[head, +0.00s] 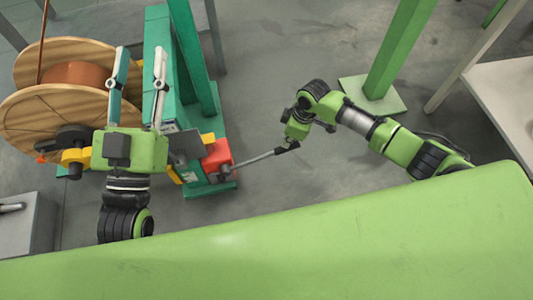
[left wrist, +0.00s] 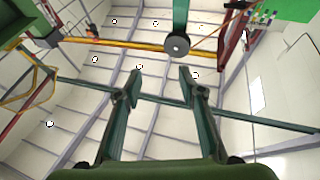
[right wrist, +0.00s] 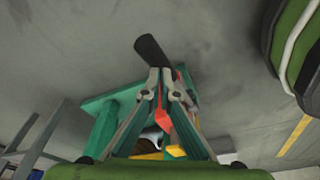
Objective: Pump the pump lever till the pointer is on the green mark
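The pump lever (head: 262,158) is a thin grey rod with a black grip. In the head view it runs right and slightly up from a red pump block (head: 217,155). My right gripper (head: 294,141) is at its outer end. In the right wrist view the fingertips (right wrist: 161,76) are closed together on the lever just below the black grip (right wrist: 152,49). My left gripper (head: 140,65) is open and empty, away from the lever; the left wrist view shows its fingers (left wrist: 158,82) apart, pointing at the ceiling. I cannot make out the pointer or the green mark.
A wooden reel (head: 30,115) with copper wire and the teal machine frame (head: 158,40) stand by my left arm. A green post on a base plate (head: 376,95) stands behind my right arm. A light table (head: 505,95) is at right. Floor between is clear.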

